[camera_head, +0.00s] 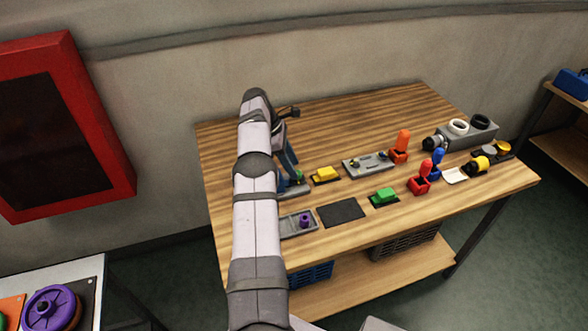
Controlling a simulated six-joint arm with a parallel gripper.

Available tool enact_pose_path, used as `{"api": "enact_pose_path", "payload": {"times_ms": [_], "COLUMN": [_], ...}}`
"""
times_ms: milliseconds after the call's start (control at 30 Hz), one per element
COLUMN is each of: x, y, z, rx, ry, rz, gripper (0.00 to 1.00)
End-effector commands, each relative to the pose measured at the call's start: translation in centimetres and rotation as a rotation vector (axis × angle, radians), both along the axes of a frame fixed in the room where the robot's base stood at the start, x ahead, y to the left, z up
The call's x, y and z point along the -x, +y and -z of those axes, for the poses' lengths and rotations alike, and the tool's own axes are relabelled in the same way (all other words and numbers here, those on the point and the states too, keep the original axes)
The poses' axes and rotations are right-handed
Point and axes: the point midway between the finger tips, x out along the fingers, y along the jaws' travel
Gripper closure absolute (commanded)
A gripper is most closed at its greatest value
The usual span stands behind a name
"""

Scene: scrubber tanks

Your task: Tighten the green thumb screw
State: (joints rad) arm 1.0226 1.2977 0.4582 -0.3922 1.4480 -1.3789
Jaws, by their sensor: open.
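A small green knob (299,175), which looks like the green thumb screw, sits on a grey base (296,188) at the left part of the wooden table. Only part of it shows. My gripper (290,165) is open and points down, right at or just above the green knob. My arm hides part of the gripper and the left side of the base. I cannot tell whether the fingers touch the knob.
The table's back is clear.

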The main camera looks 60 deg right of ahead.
Motion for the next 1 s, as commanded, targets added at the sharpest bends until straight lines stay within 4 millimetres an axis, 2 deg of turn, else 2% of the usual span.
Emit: {"api": "enact_pose_path", "payload": {"times_ms": [267,400,967,1000], "x": [-1.2,-1.5,-1.9,-1.9], "y": [0.6,0.7,0.9,0.9], "z": [-3.5,-4.4,-4.9,-4.9], "rx": [0.000,0.000,-0.001,-0.001], "ry": [0.000,0.000,0.000,0.000], "rz": [-0.001,-0.001,0.000,0.000], "gripper": [0.57,0.57,0.57,0.62]}}
